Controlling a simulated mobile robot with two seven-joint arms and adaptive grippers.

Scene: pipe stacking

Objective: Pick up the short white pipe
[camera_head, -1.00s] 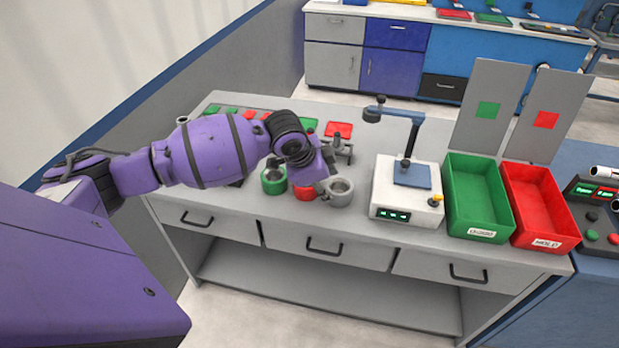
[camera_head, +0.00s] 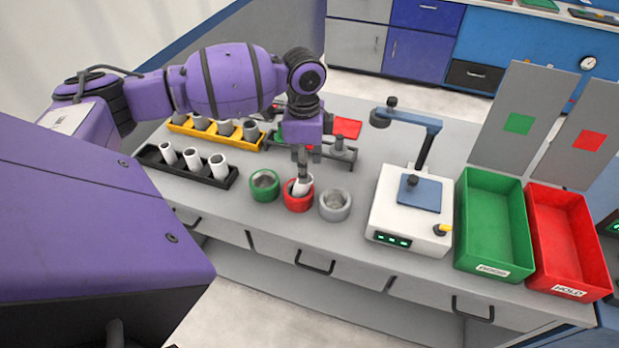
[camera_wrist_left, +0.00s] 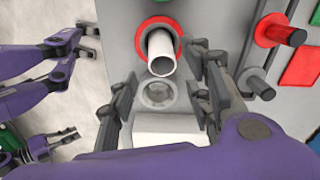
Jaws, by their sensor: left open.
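A short white pipe (camera_head: 302,187) stands in the red ring holder (camera_head: 298,202) on the bench, leaning a little. It also shows in the left wrist view (camera_wrist_left: 161,50), its open end towards the camera. My left gripper (camera_head: 303,172) points down directly above this pipe. In the left wrist view its fingers (camera_wrist_left: 166,75) are spread to either side, with nothing held between them. Whether a finger touches the pipe is hidden. Several more white pipes (camera_head: 193,158) stand in the black rack (camera_head: 184,172).
A green ring (camera_head: 264,186) and a grey ring (camera_head: 335,205) flank the red one closely. A yellow rack (camera_head: 215,138) holds grey pipes. A white device (camera_head: 410,215), green bin (camera_head: 495,225) and red bin (camera_head: 567,243) stand to the right.

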